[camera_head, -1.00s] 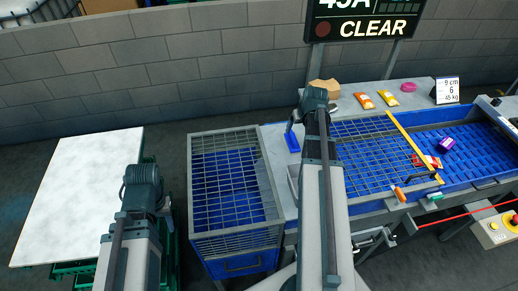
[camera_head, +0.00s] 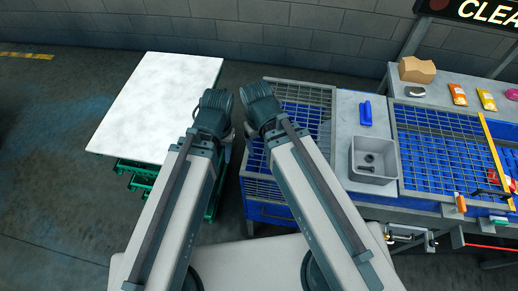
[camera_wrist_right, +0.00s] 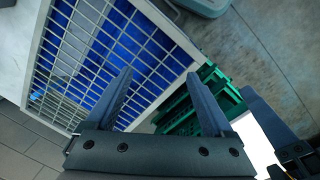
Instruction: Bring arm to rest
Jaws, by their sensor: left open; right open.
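In the head view my left gripper (camera_head: 222,138) and my right gripper (camera_head: 250,130) are close side by side in the middle, both arms reaching forward. The wrists largely hide their fingers there. In the right wrist view my right gripper (camera_wrist_right: 163,98) is open, with two dark fingers apart and nothing between them. Part of my left gripper shows at the right edge of that view. The right gripper is over the near left side of a mesh-topped blue bin (camera_head: 300,92). The left gripper is between that bin and a white-topped table (camera_head: 160,95).
Green crates (camera_head: 133,168) are under the white table. Right of the bin, a counter (camera_head: 345,110) holds a blue object (camera_head: 366,113) and a grey tray (camera_head: 357,165) with dark parts.

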